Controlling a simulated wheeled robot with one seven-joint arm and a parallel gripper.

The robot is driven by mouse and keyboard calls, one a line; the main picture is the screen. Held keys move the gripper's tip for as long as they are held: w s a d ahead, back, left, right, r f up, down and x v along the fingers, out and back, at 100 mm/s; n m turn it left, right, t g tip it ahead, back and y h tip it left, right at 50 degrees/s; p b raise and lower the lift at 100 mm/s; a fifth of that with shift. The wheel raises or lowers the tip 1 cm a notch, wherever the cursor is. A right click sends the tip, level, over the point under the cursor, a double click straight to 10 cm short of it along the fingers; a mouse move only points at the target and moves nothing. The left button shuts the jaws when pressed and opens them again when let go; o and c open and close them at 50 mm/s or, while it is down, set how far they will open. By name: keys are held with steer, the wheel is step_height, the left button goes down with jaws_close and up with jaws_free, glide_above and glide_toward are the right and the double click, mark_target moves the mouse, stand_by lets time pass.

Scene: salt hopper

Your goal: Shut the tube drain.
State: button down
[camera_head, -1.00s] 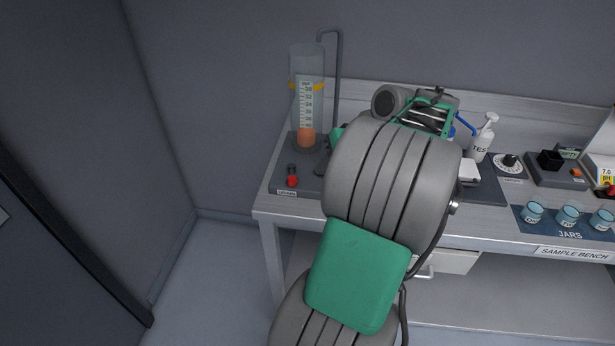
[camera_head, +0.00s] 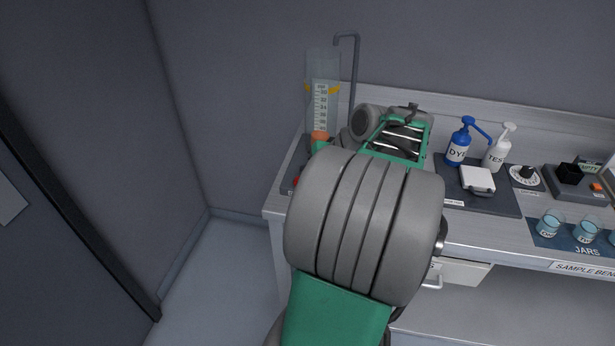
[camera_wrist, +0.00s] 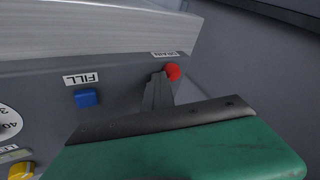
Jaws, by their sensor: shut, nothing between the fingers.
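The clear tube (camera_head: 322,75) with a printed scale stands at the bench's left end, with an orange part (camera_head: 320,138) low in it. The red drain knob (camera_wrist: 173,72) shows in the wrist view beside its DRAIN label (camera_wrist: 166,54). In the head view only a sliver of red shows past my arm. My gripper (camera_wrist: 160,80) is shut and empty, its tips right beside the red knob, overlapping its left edge in the picture. I cannot tell if they touch it. My arm hides the gripper in the head view.
A blue FILL button (camera_wrist: 87,98) and a yellow knob (camera_wrist: 20,170) are on the same panel. Blue DYE (camera_head: 457,150) and white TEST (camera_head: 497,152) bottles and several jars (camera_head: 549,223) stand to the right. Bare wall lies left of the bench.

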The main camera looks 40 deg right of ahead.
steer(key=shift+w+a, duration=0.1)
steer(key=shift+a, duration=0.25)
steer(key=shift+f, duration=0.15)
